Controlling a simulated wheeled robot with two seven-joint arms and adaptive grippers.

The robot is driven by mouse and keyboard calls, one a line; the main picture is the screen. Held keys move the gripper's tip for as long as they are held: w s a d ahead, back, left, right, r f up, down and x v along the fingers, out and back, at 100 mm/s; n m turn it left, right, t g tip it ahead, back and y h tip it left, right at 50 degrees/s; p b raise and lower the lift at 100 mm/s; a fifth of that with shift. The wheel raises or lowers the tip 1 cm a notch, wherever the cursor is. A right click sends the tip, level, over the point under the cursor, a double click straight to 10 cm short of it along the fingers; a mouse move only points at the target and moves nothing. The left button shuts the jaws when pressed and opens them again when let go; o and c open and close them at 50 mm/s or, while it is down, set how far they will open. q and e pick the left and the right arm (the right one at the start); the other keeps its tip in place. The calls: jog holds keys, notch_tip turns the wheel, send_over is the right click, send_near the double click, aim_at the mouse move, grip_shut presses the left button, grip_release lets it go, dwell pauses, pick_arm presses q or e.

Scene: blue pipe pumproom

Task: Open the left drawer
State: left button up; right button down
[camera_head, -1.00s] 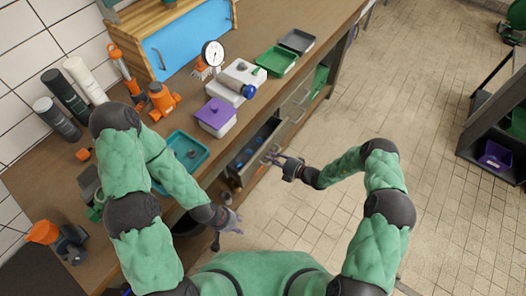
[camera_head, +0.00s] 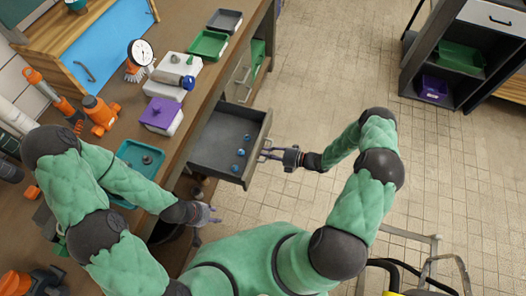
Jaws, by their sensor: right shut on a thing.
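The left drawer (camera_head: 212,153) is a grey drawer under the wooden workbench, pulled far out, with its inside in plain view. Several small blue-topped items (camera_head: 240,153) lie in it towards its front. Its handle (camera_head: 263,152) is on the front face. My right gripper (camera_head: 270,154) is at that handle, shut on it, with its arm reaching in from the right. My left gripper (camera_head: 212,213) is low beside the bench edge, apart from the drawer. Its fingers are small and blurred, so I cannot tell whether they are open.
On the workbench (camera_head: 205,89) stand a teal tray (camera_head: 139,163), a purple-lidded box (camera_head: 160,113), a dial gauge (camera_head: 141,52) and a green tray (camera_head: 208,45).

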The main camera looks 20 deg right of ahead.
jog(key=c, duration=1.2)
grip_release()
jog(key=shift+o, duration=0.2)
jog(key=shift+d, duration=0.1)
jog(key=v, duration=1.2)
